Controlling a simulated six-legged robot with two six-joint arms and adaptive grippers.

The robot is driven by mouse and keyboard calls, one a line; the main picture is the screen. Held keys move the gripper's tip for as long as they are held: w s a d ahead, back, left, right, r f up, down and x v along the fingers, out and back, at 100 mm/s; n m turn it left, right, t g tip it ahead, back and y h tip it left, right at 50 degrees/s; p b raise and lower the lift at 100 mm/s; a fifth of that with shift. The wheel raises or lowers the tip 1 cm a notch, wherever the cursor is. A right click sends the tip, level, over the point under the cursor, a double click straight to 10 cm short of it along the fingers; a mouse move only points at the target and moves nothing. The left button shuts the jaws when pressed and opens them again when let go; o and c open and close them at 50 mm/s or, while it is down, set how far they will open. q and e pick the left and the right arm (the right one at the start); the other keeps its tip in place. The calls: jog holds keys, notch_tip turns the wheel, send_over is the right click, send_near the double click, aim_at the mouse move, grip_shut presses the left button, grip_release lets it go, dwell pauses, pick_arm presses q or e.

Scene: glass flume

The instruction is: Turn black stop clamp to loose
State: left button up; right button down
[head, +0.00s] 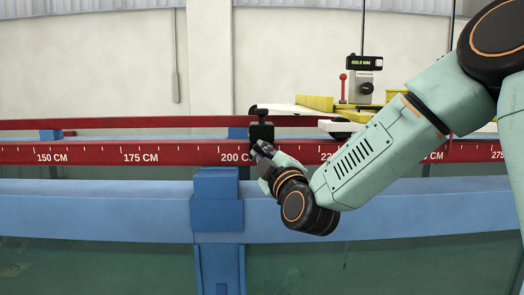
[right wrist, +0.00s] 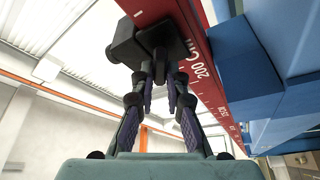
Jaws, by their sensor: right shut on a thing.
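The black stop clamp (head: 262,131) sits on the red rail (head: 100,153) just right of the 200 cm mark, with a small black knob on top. My right gripper (head: 262,151) reaches it from the front, low on its face. In the right wrist view the clamp (right wrist: 128,47) hugs the red rail, and my right gripper (right wrist: 160,72) is shut on its black knob (right wrist: 166,42). The gripper and wrist hide the clamp's lower front in the head view. My left gripper is not in view.
A blue post (head: 217,200) and a long blue beam (head: 90,210) stand below the rail, close to my right wrist. A carriage with a display (head: 364,62) and a red-knobbed lever (head: 343,88) stands behind, to the right. The rail left of the clamp is clear.

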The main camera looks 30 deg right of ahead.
jog(key=shift+f, duration=0.1)
jog(key=c, duration=1.7)
grip_release()
jog(key=o, duration=0.3)
jog(key=shift+w+d+f, duration=0.1)
jog(key=shift+w+d, duration=0.1)
jog(key=shift+w, duration=0.05)
jog(key=shift+o, duration=0.2)
jog(key=shift+s+a, duration=0.1)
jog(key=shift+s+a, duration=0.15)
jog(key=shift+s, duration=0.25)
jog(key=v, duration=0.6)
jog(key=shift+s, duration=0.35)
